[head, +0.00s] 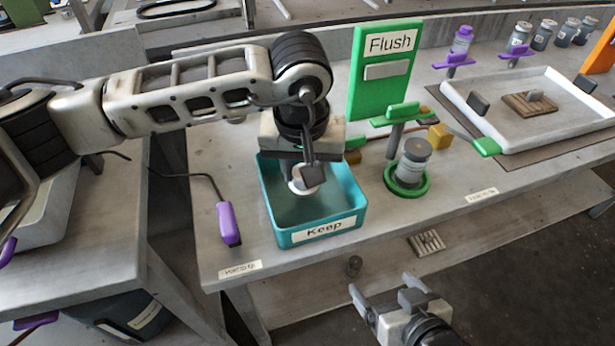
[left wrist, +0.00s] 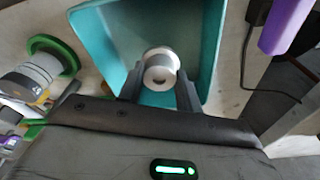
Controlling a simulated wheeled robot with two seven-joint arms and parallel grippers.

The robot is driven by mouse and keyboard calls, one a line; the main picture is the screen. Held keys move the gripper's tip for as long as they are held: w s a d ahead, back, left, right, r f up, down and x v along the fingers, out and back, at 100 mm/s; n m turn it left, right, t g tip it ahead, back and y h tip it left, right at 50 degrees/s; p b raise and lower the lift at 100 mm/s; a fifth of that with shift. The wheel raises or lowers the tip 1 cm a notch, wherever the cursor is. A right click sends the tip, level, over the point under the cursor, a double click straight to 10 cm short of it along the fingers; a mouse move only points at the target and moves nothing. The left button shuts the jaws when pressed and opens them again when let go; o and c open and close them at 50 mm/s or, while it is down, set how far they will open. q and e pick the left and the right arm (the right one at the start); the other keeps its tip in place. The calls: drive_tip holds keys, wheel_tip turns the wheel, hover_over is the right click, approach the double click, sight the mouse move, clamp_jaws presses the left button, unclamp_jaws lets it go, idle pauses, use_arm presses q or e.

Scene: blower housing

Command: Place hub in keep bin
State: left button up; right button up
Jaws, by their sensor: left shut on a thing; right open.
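The teal bin labelled Keep (head: 317,230) stands on the grey table, open at the top. My left gripper (head: 306,178) points down over the bin's opening. It is shut on the hub (left wrist: 160,66), a pale round part with a hole in its end. In the left wrist view my two dark fingers (left wrist: 160,88) grip its sides, with the teal bin (left wrist: 115,30) around and behind it. In the head view the hub is partly hidden by the gripper, and its height above the bin floor is unclear. My right gripper (head: 386,291) is open and empty in front of the table.
A green Flush sign (head: 383,70) stands behind the bin. A grey cylinder (head: 412,160) sits in a green ring right of the bin. A purple-handled tool (head: 228,224) lies left of it. A white tray (head: 545,135) holds small parts at the right.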

use_arm(q)
drive_tip(key=shift+w+d+f, duration=0.25)
drive_tip(key=shift+d+f, duration=0.1)
drive_tip(key=shift+f, duration=0.1)
wheel_tip(320, 180, down, 3)
drive_tip(key=shift+f, duration=0.1)
use_arm(e)
drive_tip(key=shift+w+r, duration=0.2)
use_arm(q)
drive_tip(key=shift+f, duration=0.2)
drive_tip(key=o, duration=1.1)
drive_tip(key=shift+r, duration=0.1)
use_arm(e)
drive_tip(key=shift+r, duration=0.1)
use_arm(q)
drive_tip(key=shift+r, duration=0.1)
